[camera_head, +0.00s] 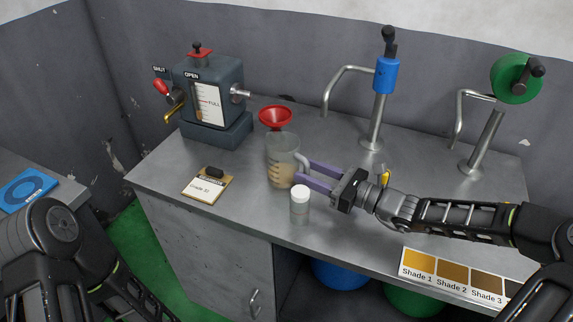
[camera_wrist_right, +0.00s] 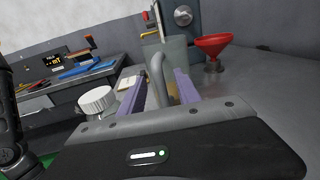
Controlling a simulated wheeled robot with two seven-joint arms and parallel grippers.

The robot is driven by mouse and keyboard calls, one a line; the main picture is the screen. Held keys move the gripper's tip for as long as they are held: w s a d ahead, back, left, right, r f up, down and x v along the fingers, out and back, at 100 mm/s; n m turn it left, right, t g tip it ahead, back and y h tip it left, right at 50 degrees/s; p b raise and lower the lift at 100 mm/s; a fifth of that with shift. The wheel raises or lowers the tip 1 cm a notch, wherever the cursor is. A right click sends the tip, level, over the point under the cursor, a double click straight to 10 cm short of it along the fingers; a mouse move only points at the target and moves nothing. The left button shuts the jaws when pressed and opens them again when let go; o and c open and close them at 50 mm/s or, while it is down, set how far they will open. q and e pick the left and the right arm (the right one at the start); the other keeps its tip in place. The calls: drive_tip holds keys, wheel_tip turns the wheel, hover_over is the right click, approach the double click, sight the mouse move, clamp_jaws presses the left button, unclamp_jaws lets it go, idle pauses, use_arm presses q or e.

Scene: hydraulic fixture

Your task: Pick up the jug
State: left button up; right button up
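The jug (camera_head: 281,165) is a clear measuring jug with a tan liquid in its lower part. It stands upright on the metal counter, its handle on the right side facing my right gripper. My right gripper (camera_head: 306,174) is open, with its two purple fingers pointing left at the jug. In the right wrist view the jug's handle (camera_wrist_right: 158,78) shows between the two fingers, with the jug (camera_wrist_right: 178,55) behind it. Whether a finger touches the handle cannot be told. My left gripper is out of view; only part of my left arm shows at lower left.
A white-capped bottle (camera_head: 299,205) stands close in front of the jug and gripper. A red funnel (camera_head: 275,117) is just behind the jug. A clipboard (camera_head: 207,185) lies left, and a tank with a gauge (camera_head: 212,95) stands behind. Blue-topped (camera_head: 386,76) and green-wheeled (camera_head: 516,78) taps stand right.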

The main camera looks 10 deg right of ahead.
drive_tip(key=shift+w+a, duration=0.45)
drive_tip(key=shift+a, duration=0.05)
drive_tip(key=shift+c, duration=0.2)
clamp_jaws()
idle(1.2)
